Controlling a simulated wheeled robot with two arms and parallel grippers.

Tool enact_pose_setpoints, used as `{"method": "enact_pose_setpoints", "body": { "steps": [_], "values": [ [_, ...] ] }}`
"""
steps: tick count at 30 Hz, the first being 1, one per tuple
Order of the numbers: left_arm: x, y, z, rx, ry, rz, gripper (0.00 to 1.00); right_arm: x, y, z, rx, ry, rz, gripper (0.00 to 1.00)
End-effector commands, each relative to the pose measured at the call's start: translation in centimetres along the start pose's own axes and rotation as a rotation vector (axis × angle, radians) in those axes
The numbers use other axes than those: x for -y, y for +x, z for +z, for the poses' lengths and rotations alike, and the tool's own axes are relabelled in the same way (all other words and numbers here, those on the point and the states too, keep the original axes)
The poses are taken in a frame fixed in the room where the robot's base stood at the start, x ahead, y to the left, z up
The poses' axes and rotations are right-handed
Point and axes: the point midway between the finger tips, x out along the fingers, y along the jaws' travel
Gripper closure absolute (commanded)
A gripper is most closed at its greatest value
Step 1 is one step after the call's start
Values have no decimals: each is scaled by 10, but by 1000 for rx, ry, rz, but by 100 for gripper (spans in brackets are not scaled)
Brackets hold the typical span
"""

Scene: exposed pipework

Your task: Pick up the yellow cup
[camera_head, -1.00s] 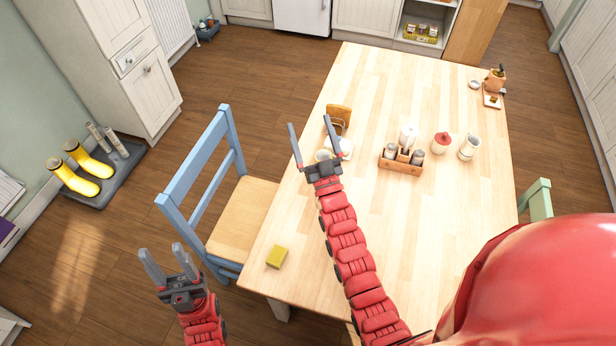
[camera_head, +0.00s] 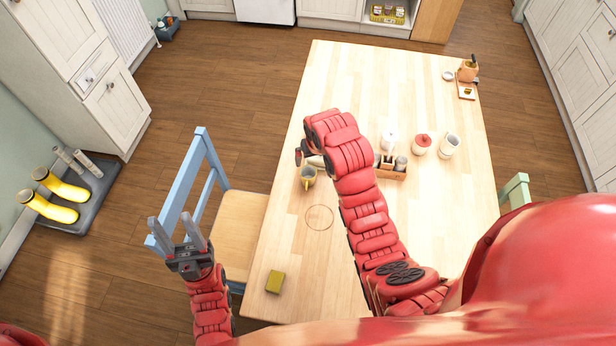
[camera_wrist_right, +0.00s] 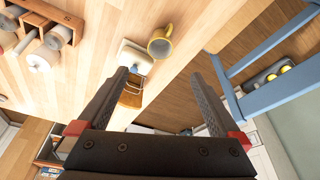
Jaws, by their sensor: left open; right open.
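The yellow cup (camera_head: 308,179) stands on the wooden table, near its left edge, just below the end of my right arm. In the right wrist view the cup (camera_wrist_right: 159,44) shows beyond the fingertips, near the table edge. My right gripper (camera_wrist_right: 160,84) is open, with nothing between its fingers; in the head view its fingers are mostly hidden by my own arm. My left gripper (camera_head: 171,221) is open and empty, left of the table in front of the blue chair, well away from the cup.
A white item (camera_wrist_right: 134,55) and a brown wooden piece (camera_wrist_right: 131,92) lie close to the cup. A condiment caddy (camera_head: 391,172) stands to the right. A yellow sponge (camera_head: 275,281) lies near the table's front left. The blue chair (camera_head: 199,185) stands at the left edge.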

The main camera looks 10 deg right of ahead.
Motion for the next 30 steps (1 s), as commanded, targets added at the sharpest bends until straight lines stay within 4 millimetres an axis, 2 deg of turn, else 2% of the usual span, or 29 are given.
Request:
{"method": "enact_pose_setpoints", "body": {
  "steps": [6,18,20,24,30],
  "values": [
    [-2,-45,8,1,0,0,50,0,42,4,4,0,-1,0],
    [-6,-115,19,0,0,0,50,0,105,4,2,0,-1,0],
    [-5,-98,17,1,0,0,50,0,102,1,7,-1,0,0],
    [-5,-94,16,0,0,0,50,0,116,1,5,-1,0,0],
    [-4,-86,15,0,0,0,50,1,124,1,3,-1,0,0]
  ]
}}
